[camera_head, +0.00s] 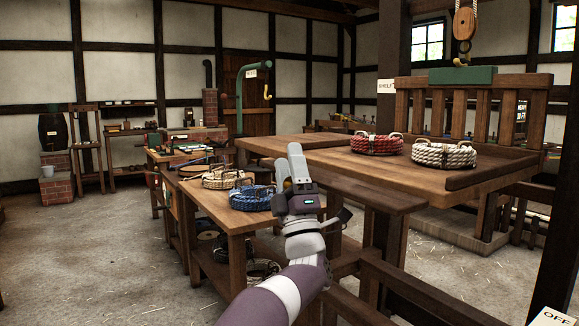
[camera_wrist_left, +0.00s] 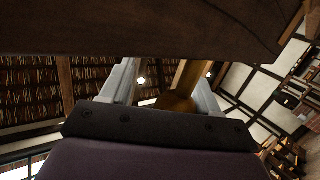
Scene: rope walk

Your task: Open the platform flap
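The wooden platform (camera_head: 370,177) stands at the right in the head view, with a slatted rail behind it. A narrower board, which looks like its flap (camera_head: 285,143), lies level at its left end. I cannot tell where a hinge is. My left gripper (camera_head: 290,162) points up in front of the flap's near side. In the left wrist view, its fingers (camera_wrist_left: 163,82) stand apart with a dark wooden board (camera_wrist_left: 140,27) across the top of the picture. A brown rounded piece (camera_wrist_left: 176,103) shows between the fingers; I cannot tell whether they touch it. My right gripper is out of view.
Red (camera_head: 376,144) and white (camera_head: 444,153) rope coils lie on the platform. A lower workbench (camera_head: 222,213) holds a blue coil (camera_head: 251,197) and a cream coil (camera_head: 227,177). A hook hangs from a pulley (camera_head: 464,22). The floor at left is open.

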